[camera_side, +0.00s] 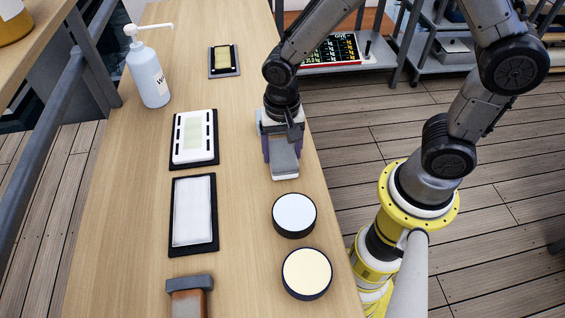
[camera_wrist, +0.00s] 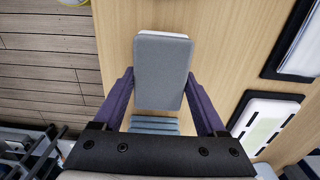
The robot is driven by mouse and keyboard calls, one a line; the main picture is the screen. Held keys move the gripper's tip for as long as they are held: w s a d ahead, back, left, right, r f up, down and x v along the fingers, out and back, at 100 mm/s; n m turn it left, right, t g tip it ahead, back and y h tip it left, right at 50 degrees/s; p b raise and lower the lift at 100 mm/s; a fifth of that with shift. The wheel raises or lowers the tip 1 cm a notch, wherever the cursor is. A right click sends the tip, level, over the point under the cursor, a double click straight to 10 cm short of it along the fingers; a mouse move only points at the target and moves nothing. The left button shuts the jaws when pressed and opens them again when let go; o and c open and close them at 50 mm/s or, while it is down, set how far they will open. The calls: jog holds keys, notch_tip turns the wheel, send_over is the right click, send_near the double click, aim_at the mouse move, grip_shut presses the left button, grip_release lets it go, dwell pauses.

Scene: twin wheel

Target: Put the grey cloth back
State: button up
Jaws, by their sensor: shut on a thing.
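The grey cloth (camera_side: 285,162) looks like a flat grey pad with a white edge below, near the right edge of the wooden table. In the wrist view the grey cloth (camera_wrist: 162,72) lies between two purple fingers. My gripper (camera_side: 281,148) points down with its fingers at the pad's sides, shut on it; the fingers also show in the wrist view (camera_wrist: 160,80). Whether the pad touches the table is unclear. A bluish ribbed thing (camera_wrist: 153,125) shows between the fingers, nearer the palm; I cannot tell what it is.
Left of my gripper are a black tray with a slotted white piece (camera_side: 192,138) and a black tray with a white pad (camera_side: 193,212). Two round discs (camera_side: 294,214) (camera_side: 307,272) stand in front. A pump bottle (camera_side: 148,74), small tray (camera_side: 224,60) and brown-handled tool (camera_side: 189,297) stand around.

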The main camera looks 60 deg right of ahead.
jog(key=shift+f, duration=0.35)
jog(key=o, duration=1.3)
notch_tip(320, 180, up, 14)
jog(key=shift+f, duration=0.1)
